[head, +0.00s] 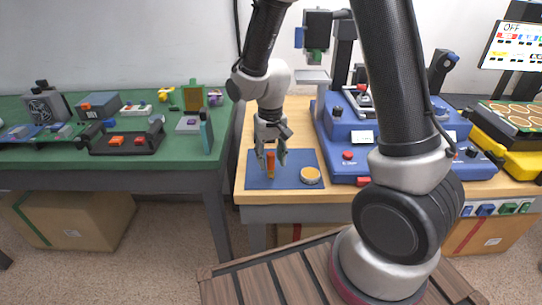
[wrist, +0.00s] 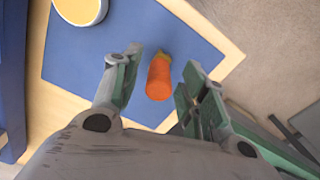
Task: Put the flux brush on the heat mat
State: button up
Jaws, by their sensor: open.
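The flux brush, seen as an orange handle (head: 271,163), is between the fingers of my gripper (head: 270,167) in the head view. In the wrist view the orange handle (wrist: 159,78) has a small yellow-green end and shows against the blue heat mat (wrist: 92,72). My gripper is open, with one finger on each side of the handle and visible gaps between. The handle looks upright in the head view, with its lower end at the mat (head: 303,161). I cannot tell whether it touches the mat.
A round tin with a yellowish top (head: 310,175) sits on the mat, right of my gripper. A blue repair station (head: 340,165) stands close to the mat's right. The wooden table's front edge (head: 285,198) is near. A green bench (head: 190,158) with several devices is at left.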

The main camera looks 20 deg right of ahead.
notch_tip(320, 180, up, 12)
jog(key=r, duration=0.1)
jog(key=s+d+r+t, duration=0.2)
jog(key=s+d+r, duration=0.3)
jog(key=s+d, duration=0.2)
jog(key=s+d+r+t, duration=0.2)
jog(key=s+d+r, duration=0.4)
jog(key=s, duration=0.6)
jog(key=shift+d, duration=0.95)
jog(key=shift+w, duration=0.1)
